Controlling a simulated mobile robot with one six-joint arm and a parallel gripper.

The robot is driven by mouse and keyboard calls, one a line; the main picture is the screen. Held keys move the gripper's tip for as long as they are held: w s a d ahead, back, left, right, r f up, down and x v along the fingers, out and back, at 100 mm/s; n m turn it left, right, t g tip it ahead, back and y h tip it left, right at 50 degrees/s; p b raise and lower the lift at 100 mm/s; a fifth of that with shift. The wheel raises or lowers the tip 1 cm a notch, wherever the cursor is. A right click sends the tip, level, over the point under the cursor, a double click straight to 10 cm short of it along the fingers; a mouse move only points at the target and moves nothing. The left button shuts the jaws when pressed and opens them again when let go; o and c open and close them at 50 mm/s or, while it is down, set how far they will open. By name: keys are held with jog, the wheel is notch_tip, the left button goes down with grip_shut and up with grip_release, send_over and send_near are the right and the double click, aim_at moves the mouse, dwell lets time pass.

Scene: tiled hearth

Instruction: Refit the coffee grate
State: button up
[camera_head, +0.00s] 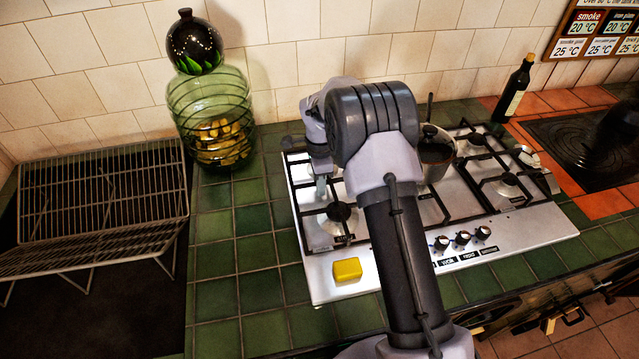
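The white gas hob (385,255) is set in the green tiled counter and carries black pan grates. A black grate (485,190) lies over the right-hand burners. At the left, black grate bars (318,212) show around the front left burner (339,212). I cannot tell which piece is the coffee grate. My gripper (320,187) is low over the left side of the hob, close to the left grate bars. My own arm hides much of it, so its opening and any contact are unclear. The middle of the hob is partly hidden by my arm.
A dark pot (436,155) stands on the hob behind my arm. A yellow block (347,270) lies on the front left corner. A green glass jar (213,120) and a wire rack (105,195) stand left. A dark bottle (514,90) stands back right. Green tiles left of the hob are clear.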

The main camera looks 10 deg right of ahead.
jog(key=shift+o, duration=0.6)
notch_tip(320, 180, up, 17)
jog(key=p, duration=0.5)
jog(key=shift+r, duration=0.2)
